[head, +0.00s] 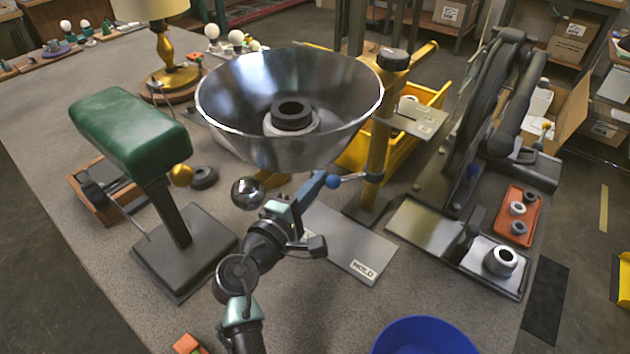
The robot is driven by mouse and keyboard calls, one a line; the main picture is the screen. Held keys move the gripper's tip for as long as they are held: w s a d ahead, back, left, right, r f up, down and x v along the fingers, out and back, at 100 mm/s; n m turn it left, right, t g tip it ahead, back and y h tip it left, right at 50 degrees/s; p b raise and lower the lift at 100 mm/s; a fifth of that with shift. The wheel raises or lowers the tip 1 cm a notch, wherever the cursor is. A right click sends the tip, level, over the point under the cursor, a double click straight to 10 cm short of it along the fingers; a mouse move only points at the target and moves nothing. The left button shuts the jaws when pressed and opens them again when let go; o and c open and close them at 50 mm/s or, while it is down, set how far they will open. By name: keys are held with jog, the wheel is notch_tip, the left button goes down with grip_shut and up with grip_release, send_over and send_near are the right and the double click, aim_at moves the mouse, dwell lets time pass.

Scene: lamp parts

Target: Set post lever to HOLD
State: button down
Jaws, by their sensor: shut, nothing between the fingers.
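The yellow post (376,155) stands upright right of centre on a dark base and has a black cap. Its lever (352,178) is a thin metal rod that sticks out to the left from the post and ends in a blue ball (333,181). A grey plate (335,245) lies in front of the post, with a white label (363,271) at its near edge that reads HOLD. My gripper (320,180) is shut and empty, its fingertips just left of the blue ball. I cannot tell whether they touch it.
A large metal bowl-shaped shade (230,115) hangs above my gripper. A green padded stand (130,125) and a chrome ball (247,193) are to the left. A dark press-like machine (480,130) stands right. A blue bowl (425,335) is at the front edge.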

jog(key=shift+s+d+n+y+p, duration=0.2)
jog(key=shift+s+n+y+p, duration=0.1)
jog(key=shift+y+p, duration=0.1)
jog(key=shift+s+d+t+p, duration=0.1)
jog(key=shift+s+t+p, duration=0.05)
jog(key=shift+t+p, duration=0.2)
